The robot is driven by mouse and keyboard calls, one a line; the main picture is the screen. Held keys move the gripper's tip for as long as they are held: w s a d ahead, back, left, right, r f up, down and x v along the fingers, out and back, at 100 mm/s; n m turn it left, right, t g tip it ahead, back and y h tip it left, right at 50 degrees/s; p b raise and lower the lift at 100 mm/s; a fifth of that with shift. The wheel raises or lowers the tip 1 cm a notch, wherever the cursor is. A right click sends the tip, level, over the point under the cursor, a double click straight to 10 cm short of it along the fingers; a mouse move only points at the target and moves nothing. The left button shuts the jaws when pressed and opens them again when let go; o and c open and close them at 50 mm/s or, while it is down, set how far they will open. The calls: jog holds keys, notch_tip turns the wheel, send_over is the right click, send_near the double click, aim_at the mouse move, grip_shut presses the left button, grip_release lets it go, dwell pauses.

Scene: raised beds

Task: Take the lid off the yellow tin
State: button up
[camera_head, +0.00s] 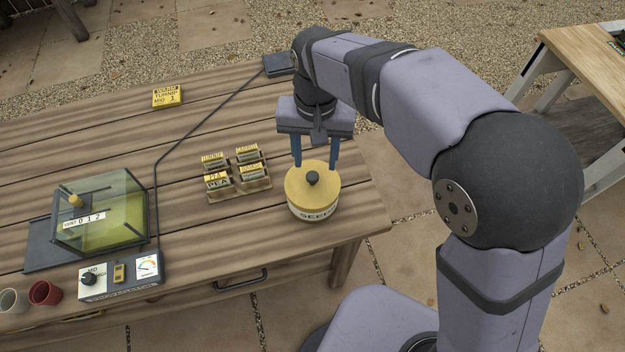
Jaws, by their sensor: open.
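The yellow tin (314,211) stands upright near the right end of the wooden table, with a pale label band around its side that reads "SEED". Its yellow lid (297,190) sits on top and has a round dark knob (312,178) in the middle. My gripper (315,166) points down over the tin. Its two blue fingers are apart, one to each side above the lid, with nothing between them that I can see. The fingertips are close to the far part of the lid; I cannot tell whether they touch it.
A wooden rack with seed packets (238,192) stands just left of the tin. Farther left are a glass-covered box (128,200), a control box with a dial (120,276), a red pot (45,293) and a pale pot (12,301). A yellow card (166,96) lies at the back.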

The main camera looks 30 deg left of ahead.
aim_at(313, 175)
jog(key=shift+w+a+f+p, duration=0.15)
jog(key=shift+f+p, duration=0.4)
jog(key=shift+f, duration=1.05)
jog(key=shift+s+a+f+p, duration=0.15)
jog(key=shift+f+p, duration=0.4)
jog(key=shift+f, duration=1.05)
jog(key=shift+w, duration=0.1)
grip_shut()
